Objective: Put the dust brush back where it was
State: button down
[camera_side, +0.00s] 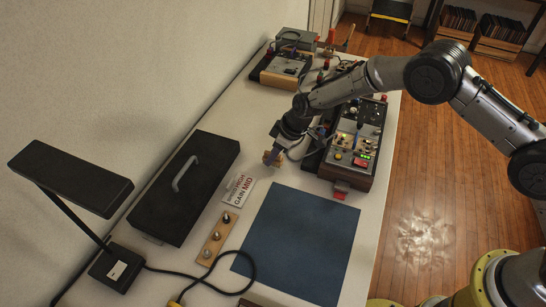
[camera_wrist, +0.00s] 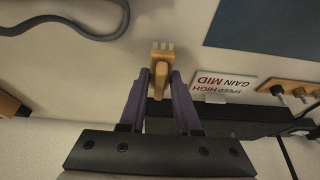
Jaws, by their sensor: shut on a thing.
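The dust brush, a small light-wood piece with pale bristles, is between my gripper's fingers in the wrist view (camera_wrist: 161,63). Its bristle end points away from the gripper. In the side view the brush (camera_side: 269,158) shows as a small tan piece at the tip of my gripper (camera_side: 274,154). My gripper (camera_wrist: 161,80) is shut on it. The brush is over the pale bench, between the black case and the control box. I cannot tell whether it touches the bench.
A white card reading "SPEED HIGH GAIN MID" (camera_side: 238,189) and a knobbed wooden strip (camera_side: 213,249) lie near the black case (camera_side: 210,158). The control box (camera_side: 344,172) stands right of the gripper. A blue mat (camera_side: 303,240) lies in front. A lamp (camera_side: 70,178) stands left.

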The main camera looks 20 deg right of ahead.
jog(key=shift+f, duration=0.6)
jog(key=shift+f, duration=0.1)
jog(key=c, duration=0.6)
grip_release()
jog(key=shift+f, duration=0.1)
jog(key=shift+s+d+r, duration=0.1)
jog(key=shift+r, duration=0.45)
jog(key=v, duration=1.1)
jog(key=shift+r, duration=0.1)
